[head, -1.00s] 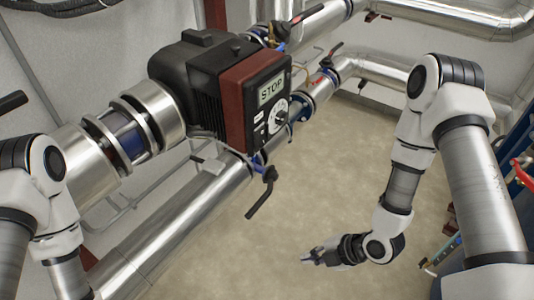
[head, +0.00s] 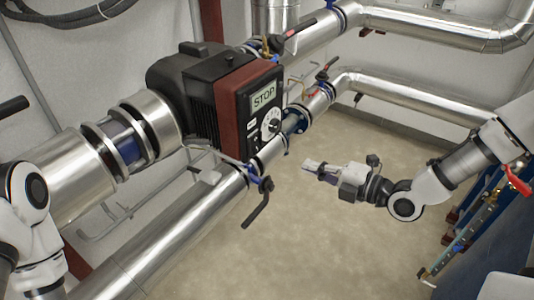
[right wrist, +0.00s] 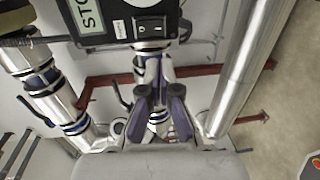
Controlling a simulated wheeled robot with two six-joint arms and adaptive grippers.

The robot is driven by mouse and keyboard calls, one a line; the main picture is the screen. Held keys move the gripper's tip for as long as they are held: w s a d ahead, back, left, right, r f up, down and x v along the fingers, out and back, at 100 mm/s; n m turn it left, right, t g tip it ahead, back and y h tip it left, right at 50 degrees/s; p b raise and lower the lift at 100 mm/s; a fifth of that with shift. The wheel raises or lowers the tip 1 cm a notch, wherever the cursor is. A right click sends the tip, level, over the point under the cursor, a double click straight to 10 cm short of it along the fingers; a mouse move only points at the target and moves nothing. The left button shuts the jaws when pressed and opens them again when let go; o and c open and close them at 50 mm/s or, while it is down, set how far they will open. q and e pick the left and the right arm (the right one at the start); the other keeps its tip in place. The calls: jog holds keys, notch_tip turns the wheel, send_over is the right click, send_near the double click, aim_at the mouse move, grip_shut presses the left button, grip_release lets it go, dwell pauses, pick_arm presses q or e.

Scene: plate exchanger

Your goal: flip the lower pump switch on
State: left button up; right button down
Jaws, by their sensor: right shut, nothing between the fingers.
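The pump (head: 222,98) is a black motor with a dark red band and a black front panel, mounted on the silver pipe. Its display (head: 263,97) reads STOP, and a white dial (head: 271,123) sits below. In the right wrist view, the display (right wrist: 87,14) is at the top left and a black rocker switch (right wrist: 150,27) shows on the panel; I cannot read its position surely. My right gripper (head: 308,165) is shut and empty, to the right of and below the panel, apart from it. Its fingers also show in the right wrist view (right wrist: 160,92). My left gripper is out of view.
A black-handled valve (head: 258,195) hangs from the lower pipe (head: 185,235) just below the panel. Another valve handle (head: 328,70) stands on the pipes behind. A blue rack (head: 475,225) with a red handle (head: 515,180) is at the right. The floor (head: 330,245) is clear.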

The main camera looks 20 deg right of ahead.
aim_at(257, 150)
jog(key=x, duration=1.3)
